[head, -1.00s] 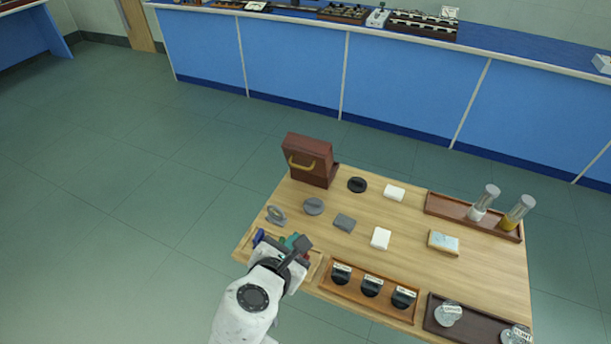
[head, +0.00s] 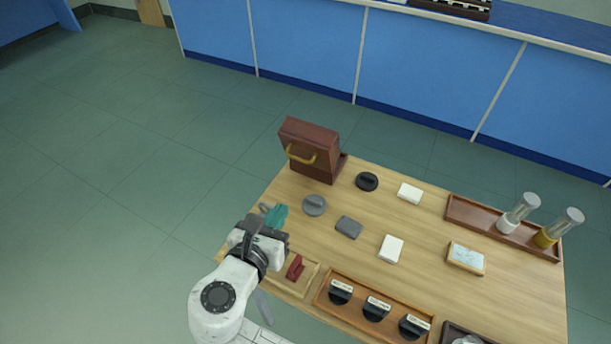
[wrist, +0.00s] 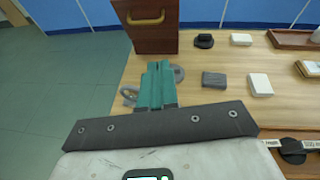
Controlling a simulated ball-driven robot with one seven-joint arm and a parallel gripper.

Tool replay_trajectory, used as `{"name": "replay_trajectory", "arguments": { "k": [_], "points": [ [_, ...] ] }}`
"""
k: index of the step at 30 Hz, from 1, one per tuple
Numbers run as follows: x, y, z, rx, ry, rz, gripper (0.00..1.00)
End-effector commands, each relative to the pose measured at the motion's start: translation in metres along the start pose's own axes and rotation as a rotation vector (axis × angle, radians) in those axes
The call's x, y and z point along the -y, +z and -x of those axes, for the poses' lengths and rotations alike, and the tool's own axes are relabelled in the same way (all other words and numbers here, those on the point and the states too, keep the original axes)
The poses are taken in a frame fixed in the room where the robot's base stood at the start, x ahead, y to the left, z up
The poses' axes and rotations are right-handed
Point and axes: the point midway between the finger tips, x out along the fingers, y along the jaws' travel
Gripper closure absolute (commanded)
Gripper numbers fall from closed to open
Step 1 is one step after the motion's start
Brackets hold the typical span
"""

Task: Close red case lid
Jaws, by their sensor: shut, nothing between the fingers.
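The red-brown case (head: 312,150) stands at the far left corner of the wooden table, its yellow handle (head: 300,154) facing me. Its lid panel appears raised upright, with a low part of the case showing at its right foot; the inside is hidden. The case also shows at the top of the wrist view (wrist: 152,36). My gripper (head: 276,211) has teal fingers that are together and empty. It is over the table's left side, nearer to me than the case and apart from it. In the wrist view the fingers (wrist: 157,66) point toward the case.
A grey disc (head: 314,205), a black disc (head: 367,181) and a dark grey block (head: 348,227) lie right of my gripper. A tray (head: 282,285) with a red piece (head: 295,268) is near the front edge. A grey ring piece (wrist: 128,96) lies beside the fingers.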

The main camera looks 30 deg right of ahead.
Motion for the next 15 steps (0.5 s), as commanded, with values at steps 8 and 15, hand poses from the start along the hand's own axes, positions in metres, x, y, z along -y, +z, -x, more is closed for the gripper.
{"name": "replay_trajectory", "arguments": {
  "k": [8,15],
  "points": [
    [-0.002,-0.024,-0.008,0.0,-0.001,-0.001,1.0],
    [-0.001,-0.023,-0.034,-0.001,-0.004,-0.001,1.0]
  ]
}}
